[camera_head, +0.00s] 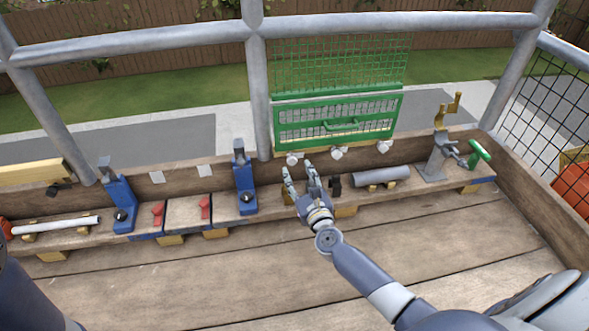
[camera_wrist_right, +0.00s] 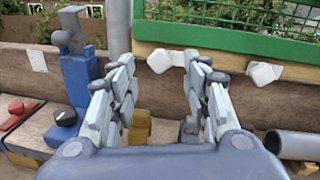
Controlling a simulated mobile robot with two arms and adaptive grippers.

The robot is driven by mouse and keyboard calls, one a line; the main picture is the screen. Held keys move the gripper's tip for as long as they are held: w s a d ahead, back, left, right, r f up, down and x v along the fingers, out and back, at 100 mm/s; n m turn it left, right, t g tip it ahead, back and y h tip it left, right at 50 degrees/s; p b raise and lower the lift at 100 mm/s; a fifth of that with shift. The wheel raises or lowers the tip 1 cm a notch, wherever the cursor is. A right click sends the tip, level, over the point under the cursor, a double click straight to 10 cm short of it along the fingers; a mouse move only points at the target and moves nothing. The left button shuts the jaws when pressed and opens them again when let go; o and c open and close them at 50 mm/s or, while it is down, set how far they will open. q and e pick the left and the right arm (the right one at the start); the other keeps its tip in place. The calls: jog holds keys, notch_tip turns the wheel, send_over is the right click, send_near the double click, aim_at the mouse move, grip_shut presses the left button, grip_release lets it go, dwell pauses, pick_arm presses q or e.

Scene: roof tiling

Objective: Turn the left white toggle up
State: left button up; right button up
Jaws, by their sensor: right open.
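Three white toggles sit in a row along the wooden strip under the green mesh panel (camera_head: 338,122) in the head view: the left toggle (camera_head: 292,158), the middle one (camera_head: 336,153) and the right one (camera_head: 384,146). My right gripper (camera_head: 299,172) is open and empty, its fingers raised just below the left toggle. In the right wrist view, the left toggle (camera_wrist_right: 160,61) shows between and beyond the open fingers (camera_wrist_right: 160,75), lying roughly sideways. I cannot tell whether a finger touches it. Another white toggle (camera_wrist_right: 263,73) is right of the fingers. My left gripper is out of view.
Blue clamps (camera_head: 245,178) and red switches (camera_head: 205,206) stand on the plank to the left. A grey pipe (camera_head: 381,176) and a grey stand with a green handle (camera_head: 480,152) are to the right. A metal post (camera_head: 258,85) rises just left of the panel.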

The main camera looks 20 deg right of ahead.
aim_at(293, 162)
jog(key=shift+w+d+b, duration=0.15)
jog(key=shift+w+b, duration=0.1)
jog(key=shift+w, duration=0.85)
jog(key=shift+w+d+b, duration=0.1)
jog(key=shift+w+b, duration=0.15)
jog(key=shift+w, duration=0.85)
grip_shut()
